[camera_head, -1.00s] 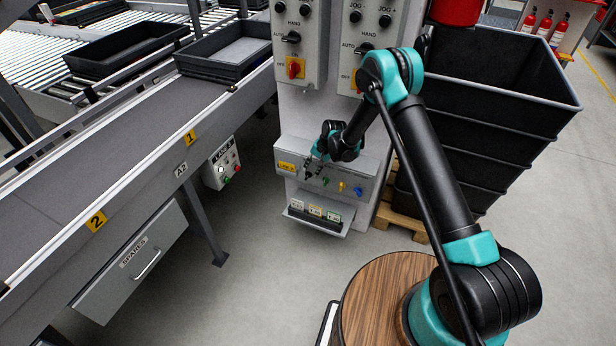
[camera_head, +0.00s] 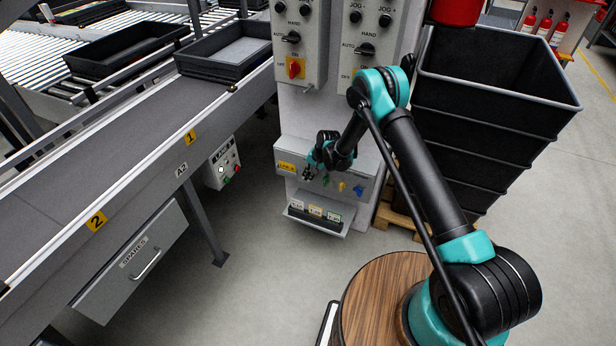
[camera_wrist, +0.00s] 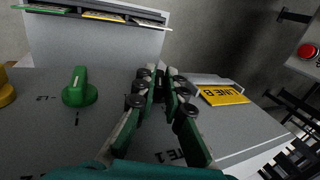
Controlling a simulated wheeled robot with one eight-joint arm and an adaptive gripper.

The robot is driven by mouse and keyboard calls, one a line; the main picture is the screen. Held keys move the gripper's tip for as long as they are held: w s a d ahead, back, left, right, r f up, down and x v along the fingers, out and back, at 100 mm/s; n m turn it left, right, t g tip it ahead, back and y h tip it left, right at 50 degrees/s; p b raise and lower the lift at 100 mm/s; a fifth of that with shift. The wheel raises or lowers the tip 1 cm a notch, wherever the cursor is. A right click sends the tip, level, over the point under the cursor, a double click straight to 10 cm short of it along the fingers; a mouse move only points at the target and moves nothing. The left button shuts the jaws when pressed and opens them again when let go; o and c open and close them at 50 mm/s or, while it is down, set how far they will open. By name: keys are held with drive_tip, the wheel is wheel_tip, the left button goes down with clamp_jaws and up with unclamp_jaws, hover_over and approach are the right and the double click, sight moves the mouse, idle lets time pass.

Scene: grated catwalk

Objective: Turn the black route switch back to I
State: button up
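The black route switch is mostly hidden by my gripper; in the wrist view a dark part of it (camera_wrist: 160,86) shows between the fingertips. My gripper (camera_wrist: 160,92) points at the grey panel (camera_wrist: 235,125), its fingers drawn close together around the switch. The switch's handle direction cannot be made out. In the head view my gripper (camera_head: 309,172) is at the left part of the panel front, beside the yellow line label (camera_head: 286,166), which also shows in the wrist view (camera_wrist: 222,95).
A green knob (camera_wrist: 79,90) stands on the panel beside my gripper, with yellow (camera_head: 342,186) and blue (camera_head: 358,190) knobs farther along. A card tray (camera_head: 316,216) hangs below. A conveyor (camera_head: 110,165) is at left, black crates (camera_head: 490,120) at right.

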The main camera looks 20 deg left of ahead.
clamp_jaws()
drive_tip(key=shift+a+h, duration=0.15)
drive_tip(key=shift+h, duration=0.85)
drive_tip(key=shift+a+h, duration=0.15)
drive_tip(key=shift+h, duration=0.85)
drive_tip(key=o, duration=0.7)
unclamp_jaws()
drive_tip(key=shift+r, duration=0.1)
wheel_tip(320, 180, up, 12)
drive_tip(key=shift+f, duration=0.1)
